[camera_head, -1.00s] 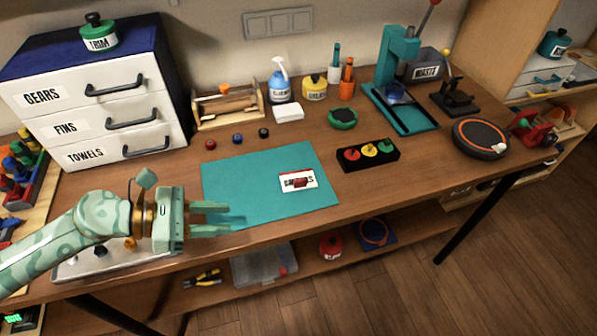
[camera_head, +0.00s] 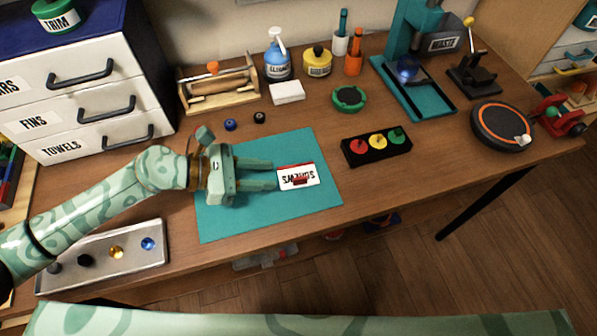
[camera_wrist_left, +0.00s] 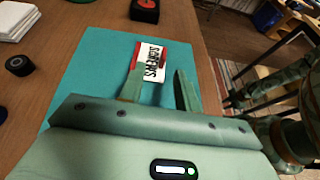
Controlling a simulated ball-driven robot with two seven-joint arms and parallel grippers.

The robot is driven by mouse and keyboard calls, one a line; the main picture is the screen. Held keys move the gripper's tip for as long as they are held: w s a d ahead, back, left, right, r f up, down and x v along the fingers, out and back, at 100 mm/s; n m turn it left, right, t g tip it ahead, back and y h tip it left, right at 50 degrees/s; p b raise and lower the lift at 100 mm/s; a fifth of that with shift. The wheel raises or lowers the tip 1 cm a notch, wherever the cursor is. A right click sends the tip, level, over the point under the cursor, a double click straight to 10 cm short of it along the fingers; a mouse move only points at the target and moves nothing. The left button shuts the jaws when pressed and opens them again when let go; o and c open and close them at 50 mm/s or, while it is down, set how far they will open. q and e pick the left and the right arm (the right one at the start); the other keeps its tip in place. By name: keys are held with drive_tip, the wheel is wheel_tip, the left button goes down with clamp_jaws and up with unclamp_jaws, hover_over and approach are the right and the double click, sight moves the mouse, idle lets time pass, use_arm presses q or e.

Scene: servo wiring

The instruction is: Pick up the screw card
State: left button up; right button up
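The screw card (camera_head: 298,183) is white with a red edge and the word SCREWS. It lies on the teal mat (camera_head: 230,222), towards the mat's right side. My left gripper (camera_head: 273,175) is open, its two fingers pointing at the card's left edge. In the left wrist view the card (camera_wrist_left: 157,56) lies just ahead of the parted fingertips of my left gripper (camera_wrist_left: 159,78). Nothing is held between them. Whether the fingers touch the card or mat is not clear. My right gripper is not in view.
A black block with red, yellow and green buttons (camera_head: 354,150) stands right of the mat. Behind it are a green round dish (camera_head: 349,97) and a white stack (camera_head: 287,92). A metal tray (camera_head: 95,260) with knobs lies at the front left. The mat around the card is clear.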

sight(293, 179)
use_arm(q)
drive_tip(key=x, duration=0.7)
drive_tip(key=shift+s+d+f, duration=0.2)
drive_tip(key=shift+s+f, duration=0.05)
drive_tip(key=shift+s, duration=0.05)
clamp_jaws()
